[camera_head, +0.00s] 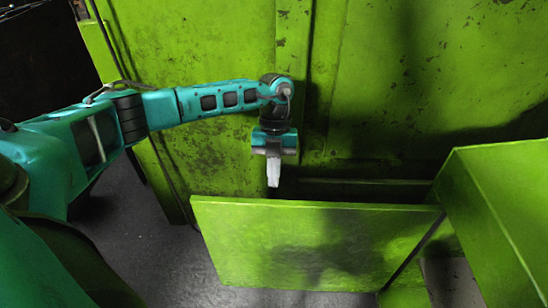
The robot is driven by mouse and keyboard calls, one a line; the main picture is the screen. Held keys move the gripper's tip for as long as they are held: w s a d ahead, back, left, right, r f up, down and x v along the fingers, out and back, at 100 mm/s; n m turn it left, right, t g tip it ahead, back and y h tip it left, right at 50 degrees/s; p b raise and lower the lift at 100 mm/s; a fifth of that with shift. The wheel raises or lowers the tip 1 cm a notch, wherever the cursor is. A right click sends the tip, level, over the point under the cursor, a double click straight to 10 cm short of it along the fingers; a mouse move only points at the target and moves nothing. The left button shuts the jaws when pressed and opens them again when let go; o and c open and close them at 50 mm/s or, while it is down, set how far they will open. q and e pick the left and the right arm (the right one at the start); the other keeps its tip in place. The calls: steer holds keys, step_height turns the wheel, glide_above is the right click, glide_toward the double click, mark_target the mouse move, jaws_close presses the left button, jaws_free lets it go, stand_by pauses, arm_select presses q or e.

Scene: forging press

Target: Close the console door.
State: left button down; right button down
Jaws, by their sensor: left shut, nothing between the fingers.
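The console door (310,245) is a flat green panel in the lower middle of the head view. It stands open, out from the green press body, with its right end near the green console (500,215) at the right. My left gripper (273,182) is shut and empty and points down. It is just above the door's top edge in the picture, on the side toward the press body. I cannot tell whether it touches the door. My right gripper is not in view.
The large scuffed green press body (390,80) fills the background, close behind my left gripper. A dark gap lies between it and the door. Bare dark floor (150,245) shows left of the door. A thin cable runs down the press's left side.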

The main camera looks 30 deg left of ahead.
arm_select(q)
steer(key=shift+s+d, duration=0.35)
steer(key=shift+s, duration=0.25)
steer(key=shift+s+d, duration=0.35)
steer(key=shift+s, duration=0.25)
steer(key=shift+s+r, duration=0.1)
steer(key=shift+s, duration=0.05)
